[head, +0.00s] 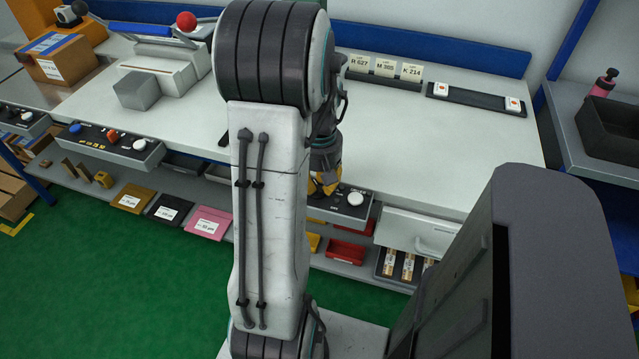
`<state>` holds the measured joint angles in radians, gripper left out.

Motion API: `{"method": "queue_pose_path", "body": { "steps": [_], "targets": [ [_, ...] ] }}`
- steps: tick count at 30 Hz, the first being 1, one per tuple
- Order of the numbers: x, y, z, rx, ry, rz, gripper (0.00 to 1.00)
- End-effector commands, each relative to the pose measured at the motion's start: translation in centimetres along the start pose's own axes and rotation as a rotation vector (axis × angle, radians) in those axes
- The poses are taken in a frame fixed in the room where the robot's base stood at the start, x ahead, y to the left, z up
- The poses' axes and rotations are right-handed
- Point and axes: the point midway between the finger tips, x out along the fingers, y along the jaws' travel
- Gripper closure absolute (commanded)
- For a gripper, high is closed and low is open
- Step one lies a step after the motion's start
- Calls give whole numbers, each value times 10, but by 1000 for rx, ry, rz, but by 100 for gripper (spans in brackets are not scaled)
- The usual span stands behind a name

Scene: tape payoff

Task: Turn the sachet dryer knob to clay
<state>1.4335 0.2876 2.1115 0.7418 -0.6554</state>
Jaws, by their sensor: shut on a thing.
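My gripper (325,187) is at the front edge of the bench, partly behind my own arm. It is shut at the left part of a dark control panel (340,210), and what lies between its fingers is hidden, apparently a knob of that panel. A round white knob (355,199) on the same panel shows just right of the gripper, clear of it. The panel's labels are too small to read, so I cannot tell which is the sachet dryer knob or its clay mark.
Another panel (100,147) with a blue button and a white knob sits farther left. A drawer (418,233) is right of my gripper. Below are red bins (346,251) and a shelf with coloured packets (208,223). The white bench top (460,150) is mostly clear.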

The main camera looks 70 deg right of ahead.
Motion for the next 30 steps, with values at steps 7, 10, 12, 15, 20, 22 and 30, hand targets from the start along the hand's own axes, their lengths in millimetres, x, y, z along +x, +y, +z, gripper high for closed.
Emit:
{"method": "queue_pose_path", "body": {
  "steps": [7,10,12,15,20,22,30],
  "targets": [
    [1,-1,1,-17,-3,-3,100],
    [1,-1,1,-17,-3,-3,100],
    [1,-1,1,-16,-4,-3,100],
    [1,-1,1,-16,-4,-3,100],
    [1,-1,1,-15,-3,-2,69],
    [1,0,0,-15,-2,-2,62],
    [0,0,0,-15,-1,-1,56]
  ]
}}
